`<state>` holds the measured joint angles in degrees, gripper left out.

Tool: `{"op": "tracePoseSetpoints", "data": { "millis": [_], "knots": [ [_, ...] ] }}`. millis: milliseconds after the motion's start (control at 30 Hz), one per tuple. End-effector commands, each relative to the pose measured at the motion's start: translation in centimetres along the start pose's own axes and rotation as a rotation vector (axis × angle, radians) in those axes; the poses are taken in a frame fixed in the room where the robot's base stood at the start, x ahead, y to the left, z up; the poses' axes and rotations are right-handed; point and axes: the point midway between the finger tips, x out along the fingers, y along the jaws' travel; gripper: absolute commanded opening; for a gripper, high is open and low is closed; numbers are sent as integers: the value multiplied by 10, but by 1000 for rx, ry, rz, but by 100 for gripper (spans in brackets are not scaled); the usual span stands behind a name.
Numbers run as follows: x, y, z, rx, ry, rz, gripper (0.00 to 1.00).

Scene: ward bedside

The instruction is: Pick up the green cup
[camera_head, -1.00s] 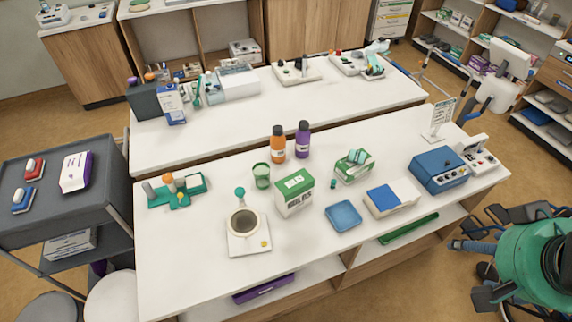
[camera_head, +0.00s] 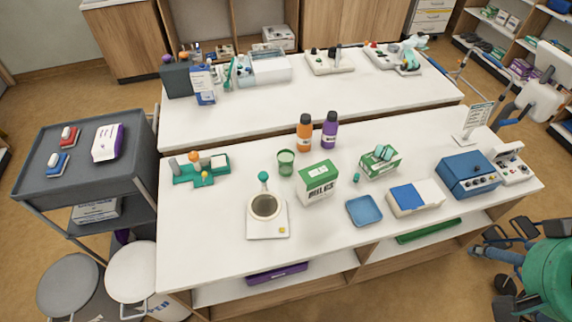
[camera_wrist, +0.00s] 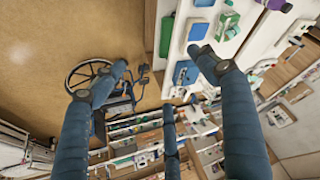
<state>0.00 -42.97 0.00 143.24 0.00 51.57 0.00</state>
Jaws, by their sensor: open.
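The green cup (camera_head: 286,162) stands upright on the front white table (camera_head: 330,262), left of the middle in the head view. It is just behind the green-and-white box (camera_head: 316,182) and left of the orange bottle (camera_head: 304,133). I cannot make the cup out in the wrist view. My gripper (camera_wrist: 163,62) has its blue fingers spread wide with nothing between them. The green and blue-grey parts at the lower right of the head view look like my arm and fingers, off the table's right front edge and far from the cup.
A purple bottle (camera_head: 330,130) stands beside the orange one. A blue tray (camera_head: 364,211) and blue device (camera_head: 468,176) lie right. A wheelchair (camera_wrist: 85,75) stands on the floor.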

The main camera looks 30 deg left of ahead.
Motion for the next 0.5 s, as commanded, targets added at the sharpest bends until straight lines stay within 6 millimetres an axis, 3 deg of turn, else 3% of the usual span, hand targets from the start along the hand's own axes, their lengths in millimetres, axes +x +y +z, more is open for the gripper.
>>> {"op": "tracePoseSetpoints", "data": {
  "millis": [267,500],
  "knots": [
    [0,-2,-6,2,-4,-4,74],
    [1,-15,-36,13,-31,-21,74]
  ]
}}
